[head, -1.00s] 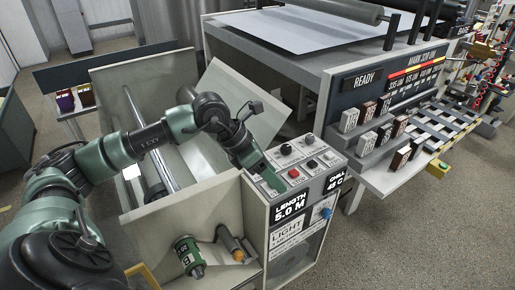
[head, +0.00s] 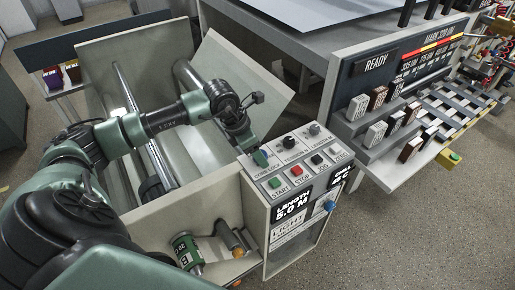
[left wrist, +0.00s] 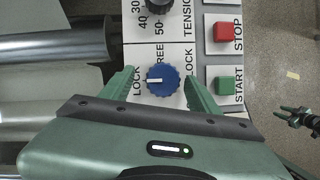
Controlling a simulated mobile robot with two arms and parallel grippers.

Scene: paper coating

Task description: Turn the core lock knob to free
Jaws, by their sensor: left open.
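The core lock knob (left wrist: 161,80) is a round blue knob with a white pointer line. In the left wrist view its line points left, towards the word LOCK; FREE is printed above that, partly covered by the knob. My left gripper (left wrist: 159,74) is open, with one green finger on each side of the knob and a visible gap on both sides. In the head view my left gripper (head: 260,153) is at the far left corner of the control panel (head: 268,172) and mostly hides the knob. Part of my right gripper (left wrist: 293,115) shows small at the right edge of the left wrist view.
The green START button (head: 275,182) and red STOP button (head: 296,172) are close to the knob. The black tension knob (head: 290,143) is beside it. A metal roller (left wrist: 55,45) lies left of the panel in the left wrist view.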

